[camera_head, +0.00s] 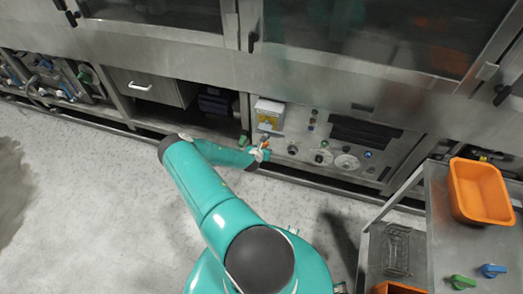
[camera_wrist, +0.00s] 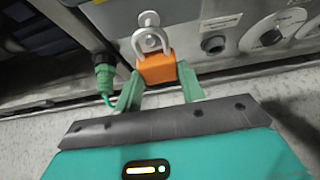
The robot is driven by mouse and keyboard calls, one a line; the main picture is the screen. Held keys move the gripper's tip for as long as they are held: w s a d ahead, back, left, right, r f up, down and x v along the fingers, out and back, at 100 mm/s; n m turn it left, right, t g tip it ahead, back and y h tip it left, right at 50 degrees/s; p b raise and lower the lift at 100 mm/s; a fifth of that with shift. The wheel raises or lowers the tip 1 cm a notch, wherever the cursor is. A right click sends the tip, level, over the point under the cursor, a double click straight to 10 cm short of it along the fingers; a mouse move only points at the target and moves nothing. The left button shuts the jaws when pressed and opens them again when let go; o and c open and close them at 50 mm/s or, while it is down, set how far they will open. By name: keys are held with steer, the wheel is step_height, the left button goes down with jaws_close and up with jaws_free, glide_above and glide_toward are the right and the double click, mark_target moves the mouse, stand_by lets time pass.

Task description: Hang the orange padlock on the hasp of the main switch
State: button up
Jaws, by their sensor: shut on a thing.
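The orange padlock (camera_wrist: 157,69) is between the two green fingers of my gripper (camera_wrist: 158,80), which is shut on its body. Its grey shackle (camera_wrist: 151,37) points up, away from my gripper. A pale metal loop, seemingly the hasp (camera_wrist: 148,18), shows right at the top of the shackle. I cannot tell whether the shackle passes through it or only overlaps it in the view. In the head view my gripper (camera_head: 262,153) is just below the white and yellow switch box (camera_head: 269,115) on the machine's front. The padlock is too small there to judge.
A green connector with a cable (camera_wrist: 104,75) is left of my gripper. Knobs and dials (camera_head: 321,157) sit to the right on the panel (camera_head: 335,140). A metal trolley (camera_head: 455,250) with an orange bin (camera_head: 479,190) stands at the right. The floor at left is clear.

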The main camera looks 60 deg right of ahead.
steer(key=shift+x, duration=1.15)
steer(key=o, duration=1.1)
steer(key=v, duration=1.3)
steer(key=shift+a+r, duration=0.2)
steer(key=shift+a, duration=0.2)
